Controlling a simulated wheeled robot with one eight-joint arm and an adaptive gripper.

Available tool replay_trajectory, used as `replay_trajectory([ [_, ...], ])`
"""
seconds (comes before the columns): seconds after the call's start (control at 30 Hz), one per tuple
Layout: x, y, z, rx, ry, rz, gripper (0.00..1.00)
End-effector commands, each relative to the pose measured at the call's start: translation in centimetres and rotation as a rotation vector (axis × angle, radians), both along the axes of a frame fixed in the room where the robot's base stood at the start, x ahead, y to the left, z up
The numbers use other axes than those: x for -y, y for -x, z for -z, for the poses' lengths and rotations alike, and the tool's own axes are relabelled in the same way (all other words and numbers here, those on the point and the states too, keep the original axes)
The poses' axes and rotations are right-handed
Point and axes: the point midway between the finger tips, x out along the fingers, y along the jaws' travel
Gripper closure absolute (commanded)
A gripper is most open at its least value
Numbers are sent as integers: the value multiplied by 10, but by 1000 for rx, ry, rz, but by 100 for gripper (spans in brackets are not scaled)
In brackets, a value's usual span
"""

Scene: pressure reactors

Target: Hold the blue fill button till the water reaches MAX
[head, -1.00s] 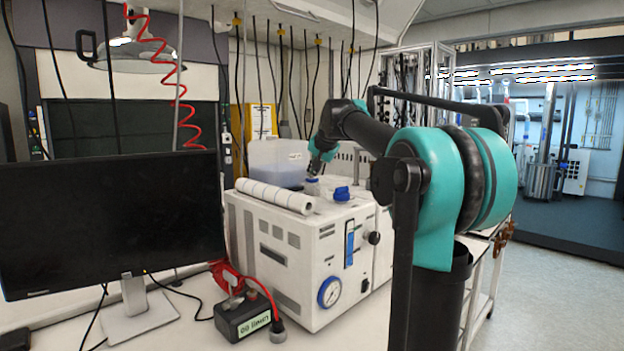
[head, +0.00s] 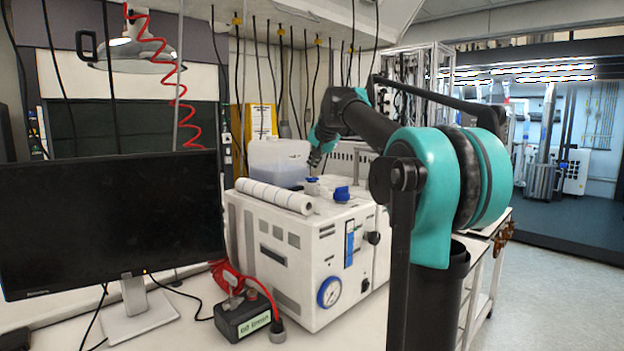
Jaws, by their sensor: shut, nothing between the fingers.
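A white boxy machine (head: 300,250) stands on the bench in the head view. On its top are two small blue-topped parts, a round one (head: 312,180) and a knob (head: 341,193) nearer the front. I cannot tell for sure which is the fill button. A translucent tank (head: 280,150) stands behind, with a bluish tint of water low in it; its MAX mark is too small to read. My gripper (head: 315,163) is small, partly blurred, shut and empty. It is just above the round blue-topped part; a small gap seems to show.
A white roll (head: 274,196) lies on the machine's top left. A black monitor (head: 110,215) fills the left. A black box with a green-lettered label (head: 245,318) and red cable sits in front of the machine. My arm blocks the view on the right.

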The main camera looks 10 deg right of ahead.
Motion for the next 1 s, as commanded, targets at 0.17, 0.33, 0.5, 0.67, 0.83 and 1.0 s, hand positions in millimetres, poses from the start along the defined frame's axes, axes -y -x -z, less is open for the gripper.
replay_trajectory([
  [0.17, 0, 0, -16, 0, 0, 0, 100],
  [0.33, 0, 0, -32, 0, 0, 0, 100],
  [0.5, 0, 0, -41, 0, 0, 0, 100],
  [0.67, 0, 0, -42, 0, 0, 0, 100],
  [0.83, 0, 0, -41, 0, 0, 0, 100],
  [1.0, 0, 0, -41, 0, 0, 0, 100],
])
